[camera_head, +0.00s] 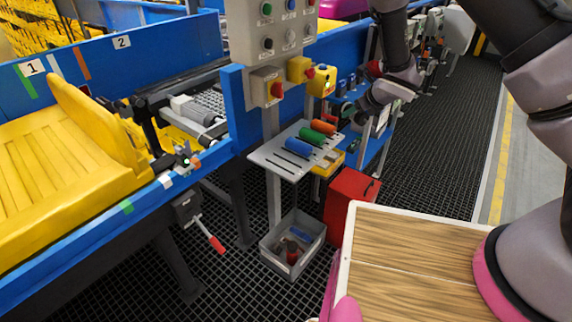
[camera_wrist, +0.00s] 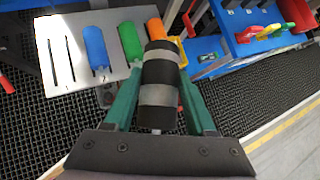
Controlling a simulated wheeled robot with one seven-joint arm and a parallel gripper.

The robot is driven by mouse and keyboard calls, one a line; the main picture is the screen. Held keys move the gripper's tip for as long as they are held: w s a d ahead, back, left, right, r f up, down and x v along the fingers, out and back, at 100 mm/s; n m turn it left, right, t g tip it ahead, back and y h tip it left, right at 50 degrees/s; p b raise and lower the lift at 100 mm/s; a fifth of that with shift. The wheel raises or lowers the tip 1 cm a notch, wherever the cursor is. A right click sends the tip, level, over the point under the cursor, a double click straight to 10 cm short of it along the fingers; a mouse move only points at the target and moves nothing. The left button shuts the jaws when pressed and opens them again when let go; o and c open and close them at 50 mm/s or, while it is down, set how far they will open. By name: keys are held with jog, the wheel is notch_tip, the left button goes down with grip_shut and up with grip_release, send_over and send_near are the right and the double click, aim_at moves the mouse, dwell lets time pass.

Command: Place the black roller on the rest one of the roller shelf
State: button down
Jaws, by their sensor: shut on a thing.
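My gripper (camera_wrist: 158,98), with green fingers, is shut on the black roller (camera_wrist: 159,72), which has grey bands, in the wrist view. The roller shelf (camera_head: 268,156) is a light grey plate, also in the wrist view (camera_wrist: 82,83). It holds a blue roller (camera_wrist: 95,47), a green roller (camera_wrist: 131,40) and an orange roller (camera_wrist: 156,28). Two bare slots (camera_wrist: 60,58) lie left of the blue roller. My gripper (camera_head: 348,108) is just right of the shelf in the head view. I cannot tell which rest is number one.
A control box (camera_head: 272,30) on a post rises behind the shelf. A grey bin (camera_head: 268,250) with loose parts and a red box (camera_head: 349,200) stand below. A blue conveyor frame (camera_head: 100,232) with a yellow tray (camera_head: 45,170) is at left. The space above the bare slots looks clear.

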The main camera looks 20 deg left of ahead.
jog(key=s+a+f+n+g+y, duration=0.1)
jog(key=s+a+f+n, duration=0.15)
jog(key=s+a, duration=0.45)
jog(key=s+a+f+n+g+y, duration=0.2)
jog(key=s+a+f, duration=0.15)
jog(key=a, duration=0.75)
notch_tip(320, 180, down, 6)
jog(key=shift+a+r, duration=0.1)
jog(key=shift+f, duration=2.2)
jog(key=shift+f, duration=0.3)
